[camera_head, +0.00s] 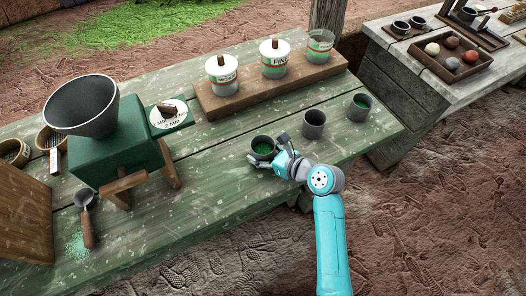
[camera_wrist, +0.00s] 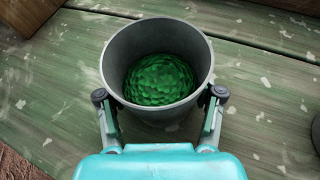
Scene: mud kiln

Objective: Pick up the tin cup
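A grey metal cup (camera_head: 263,141) with green granules inside stands on the green wooden table, and it fills the middle of the wrist view (camera_wrist: 117,60). My gripper (camera_head: 271,150) is at this cup, with one finger on each side of it. In the wrist view the fingertips (camera_wrist: 160,95) are spread about as wide as the cup, beside its near half. Firm contact does not show. Two similar grey cups stand to the right: one (camera_head: 314,131) with a dark inside, one (camera_head: 360,113) with green inside.
A green grinder (camera_head: 118,155) with a dark hopper stands at left, with a scoop (camera_head: 87,225) near it. Labelled jars (camera_head: 222,78) stand on a wooden riser (camera_head: 285,88) behind the cup. A second table (camera_head: 440,65) is at upper right. The table's front middle is clear.

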